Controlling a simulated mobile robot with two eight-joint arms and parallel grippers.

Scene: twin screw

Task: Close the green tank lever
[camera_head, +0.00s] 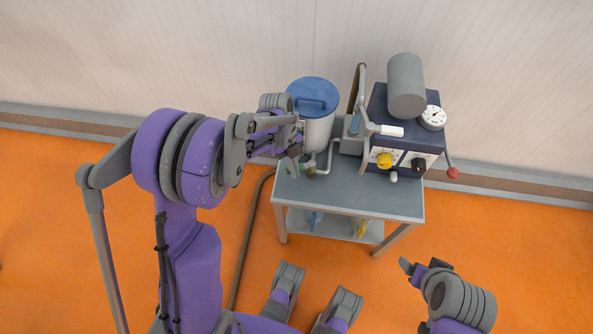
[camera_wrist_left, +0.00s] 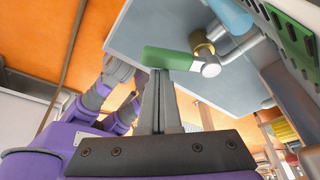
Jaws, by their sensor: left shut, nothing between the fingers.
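The green tank lever (camera_wrist_left: 168,60) shows in the left wrist view as a green handle joined to a metal valve with a brass ring (camera_wrist_left: 203,50). The tank (camera_head: 318,130) is a grey cylinder with a blue lid, at the back left of the table in the head view. My left gripper (camera_head: 295,156) is beside the tank's lower front. Its shut fingers (camera_wrist_left: 158,76) end at the lever's near edge, with nothing between them; I cannot tell if they touch it. The lever is hard to make out in the head view. My right gripper (camera_head: 422,268) hangs away from the table at the lower right.
A grey table (camera_head: 350,202) carries the tank and a dark blue machine (camera_head: 405,142) with a gauge, a yellow knob and a red-tipped lever. Pipes run between tank and machine. A hose (camera_head: 252,232) lies on the orange floor. The table's front top is clear.

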